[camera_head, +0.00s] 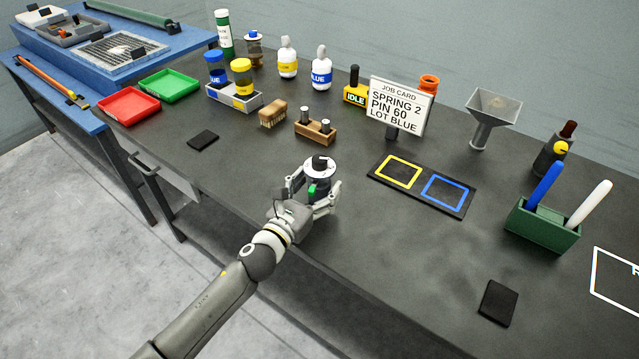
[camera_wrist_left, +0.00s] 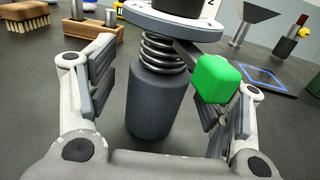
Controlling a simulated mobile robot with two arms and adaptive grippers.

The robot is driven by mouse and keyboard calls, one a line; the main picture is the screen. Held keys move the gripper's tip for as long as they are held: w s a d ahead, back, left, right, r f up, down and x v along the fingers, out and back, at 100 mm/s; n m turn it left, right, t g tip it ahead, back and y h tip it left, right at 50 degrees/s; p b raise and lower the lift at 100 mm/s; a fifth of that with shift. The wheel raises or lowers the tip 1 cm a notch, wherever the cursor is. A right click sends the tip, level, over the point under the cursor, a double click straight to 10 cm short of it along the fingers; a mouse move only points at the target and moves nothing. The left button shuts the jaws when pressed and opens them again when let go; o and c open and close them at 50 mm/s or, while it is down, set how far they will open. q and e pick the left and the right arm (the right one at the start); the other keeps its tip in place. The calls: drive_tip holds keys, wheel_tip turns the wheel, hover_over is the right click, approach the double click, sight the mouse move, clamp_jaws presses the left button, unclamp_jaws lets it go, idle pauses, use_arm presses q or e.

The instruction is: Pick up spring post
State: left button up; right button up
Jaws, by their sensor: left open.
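The spring post (camera_head: 320,166) stands upright on the dark bench near its front edge. It has a dark grey cylindrical base, a metal coil spring, a pale round dial with a black knob, and a green block on its side. In the left wrist view the spring post (camera_wrist_left: 157,103) stands between the two fingers. My left gripper (camera_head: 315,186) is open around it, one finger on each side, with visible gaps beside the base. The green block is close to the right finger; I cannot tell whether they touch. My right gripper is not in view.
A wooden pin block (camera_head: 315,133), a brush (camera_head: 273,113) and a job card (camera_head: 401,105) stand behind. A black mat with yellow and blue squares (camera_head: 410,198) lies to the right, then a green holder (camera_head: 540,228). The bench front right of my gripper is mostly clear.

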use_arm(q)
drive_tip(key=shift+x, duration=0.8)
drive_tip(key=shift+r, duration=0.1)
drive_tip(key=c, duration=1.4)
